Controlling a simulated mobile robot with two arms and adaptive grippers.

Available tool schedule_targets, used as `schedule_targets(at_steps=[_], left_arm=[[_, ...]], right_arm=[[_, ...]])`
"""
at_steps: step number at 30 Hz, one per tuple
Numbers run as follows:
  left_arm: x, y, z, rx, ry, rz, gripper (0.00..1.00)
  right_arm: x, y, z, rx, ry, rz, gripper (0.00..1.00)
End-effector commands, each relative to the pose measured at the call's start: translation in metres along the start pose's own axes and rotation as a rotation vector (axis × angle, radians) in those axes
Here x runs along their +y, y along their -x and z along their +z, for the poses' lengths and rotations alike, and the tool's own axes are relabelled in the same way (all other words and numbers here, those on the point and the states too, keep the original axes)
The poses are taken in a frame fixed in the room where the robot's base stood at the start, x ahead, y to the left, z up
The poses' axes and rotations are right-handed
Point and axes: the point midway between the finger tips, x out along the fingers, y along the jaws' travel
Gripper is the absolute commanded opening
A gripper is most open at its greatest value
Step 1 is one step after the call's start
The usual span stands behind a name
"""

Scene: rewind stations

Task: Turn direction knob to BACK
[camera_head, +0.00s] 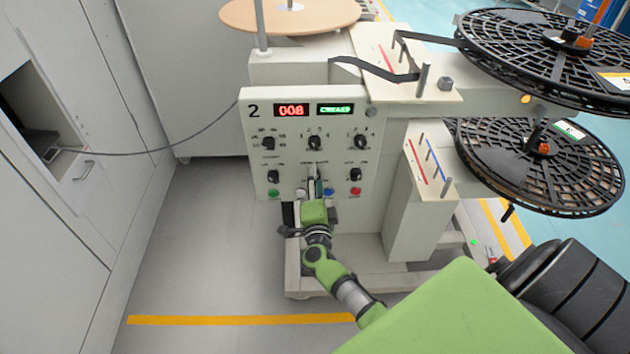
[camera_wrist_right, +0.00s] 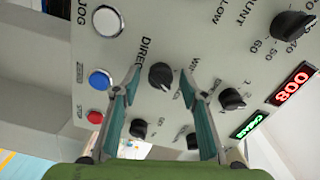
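The control panel (camera_head: 338,112) is off-white with several black knobs. In the right wrist view the direction knob (camera_wrist_right: 161,76) is black and round, beside a partly visible "DIREC..." label. My right gripper (camera_wrist_right: 162,70) is open, with one finger on each side of this knob and visible gaps between fingers and knob. In the head view the right gripper (camera_head: 315,182) is at the lower middle of the panel and hides most of the direction knob. The knob's exact pointer position cannot be read. My left gripper is not in view.
Close by are a white JOG button (camera_wrist_right: 107,21), a blue button (camera_wrist_right: 100,79), a red button (camera_wrist_right: 95,117) and another black knob (camera_wrist_right: 231,99). Black reels (camera_head: 540,165) stand at the right. Grey cabinets (camera_head: 60,220) line the left. A red display (camera_head: 291,110) reads 008.

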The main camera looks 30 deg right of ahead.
Motion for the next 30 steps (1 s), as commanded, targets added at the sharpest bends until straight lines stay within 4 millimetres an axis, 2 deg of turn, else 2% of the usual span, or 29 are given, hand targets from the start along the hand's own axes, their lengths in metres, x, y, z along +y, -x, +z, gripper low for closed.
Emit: schedule_targets(at_steps=[11, 14, 24, 30], left_arm=[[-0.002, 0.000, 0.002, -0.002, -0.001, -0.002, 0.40], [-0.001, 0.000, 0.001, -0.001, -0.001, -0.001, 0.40], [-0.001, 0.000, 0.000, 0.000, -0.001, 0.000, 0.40], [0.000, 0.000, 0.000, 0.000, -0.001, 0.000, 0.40]], right_arm=[[0.000, 0.004, 0.001, -0.001, 0.002, 0.000, 0.40], [0.001, 0.017, 0.001, -0.002, 0.002, 0.001, 0.40], [0.002, 0.088, 0.000, -0.001, 0.002, 0.003, 0.40], [0.001, 0.114, 0.000, -0.001, 0.001, 0.002, 0.40]])
